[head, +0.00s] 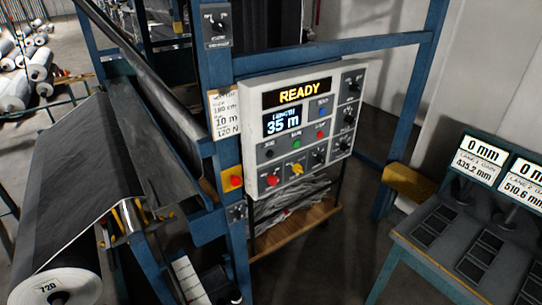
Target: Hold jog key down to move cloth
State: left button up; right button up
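The grey control panel (304,125) is fixed to a blue post in the middle of the head view. Its amber display (299,93) reads READY, and the blue screen (283,121) below reads LENGTH 35 m. Small push buttons include a green one (297,142), a red one (320,135), a blue one (322,112) and a black one (268,152). Their labels are too small to read, so I cannot tell which is the jog key. Dark cloth (85,145) lies over the machine at left, above a roll marked 720 (62,287). Neither gripper shows.
A red emergency-type button on a yellow plate (231,179) sits on the post left of the panel. A blue bench (450,245) with gauges reading 0 mm stands at right. Scrap cloth (290,205) lies below the panel. Several rolls (38,65) are stacked at far left.

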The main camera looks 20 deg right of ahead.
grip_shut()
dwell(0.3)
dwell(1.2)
